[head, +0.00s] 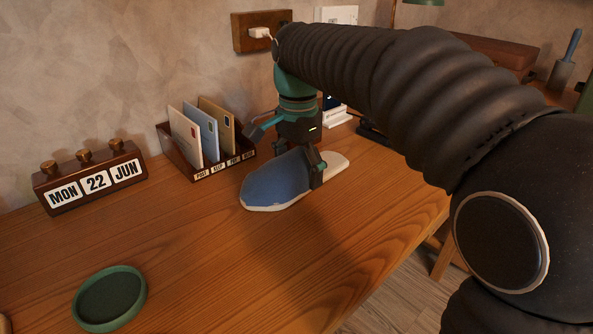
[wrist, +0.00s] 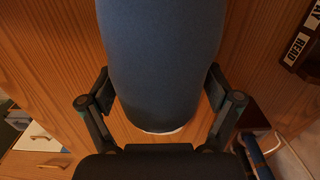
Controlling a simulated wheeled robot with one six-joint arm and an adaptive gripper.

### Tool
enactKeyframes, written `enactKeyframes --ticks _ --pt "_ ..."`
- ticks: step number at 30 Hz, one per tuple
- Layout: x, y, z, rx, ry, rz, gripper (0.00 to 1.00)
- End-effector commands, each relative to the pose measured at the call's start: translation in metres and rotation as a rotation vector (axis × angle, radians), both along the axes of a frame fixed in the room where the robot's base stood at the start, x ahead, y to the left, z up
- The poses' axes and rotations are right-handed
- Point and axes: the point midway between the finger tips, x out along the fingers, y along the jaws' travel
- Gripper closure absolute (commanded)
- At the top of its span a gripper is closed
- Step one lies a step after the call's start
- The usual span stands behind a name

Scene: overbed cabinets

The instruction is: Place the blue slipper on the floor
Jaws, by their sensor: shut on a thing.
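The blue slipper (head: 277,181) has a pale sole and sits at the wooden desk top in the head view, with its toe toward the lower left. I cannot tell whether it touches the desk or is just above it. My gripper (head: 316,168) is shut on the slipper, with one finger showing on its near side. In the wrist view the slipper (wrist: 160,65) fills the middle, between the two fingers of my gripper (wrist: 160,100). The floor (head: 385,300) shows below the desk's front edge at the bottom.
A letter holder (head: 208,168) with several envelopes stands behind the slipper, close to my gripper. A block calendar (head: 92,183) stands at the left. A round green dish (head: 110,298) lies at the front left. The desk (head: 215,255) is clear between the dish and slipper.

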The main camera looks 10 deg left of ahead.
Motion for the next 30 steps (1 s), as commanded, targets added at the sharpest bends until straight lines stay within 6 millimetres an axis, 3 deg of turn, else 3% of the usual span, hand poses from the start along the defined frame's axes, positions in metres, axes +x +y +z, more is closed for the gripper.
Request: enactKeyframes --ticks 11,12,23,30 --pt "0.0 0.0 -0.004 0.001 -0.001 0.0 0.47" --pt "0.0 0.0 -0.004 0.001 -0.001 0.0 0.01" --pt "0.0 0.0 -0.002 0.001 -0.001 0.001 0.0" --pt "0.001 0.0 0.024 0.002 -0.003 0.0 0.0"
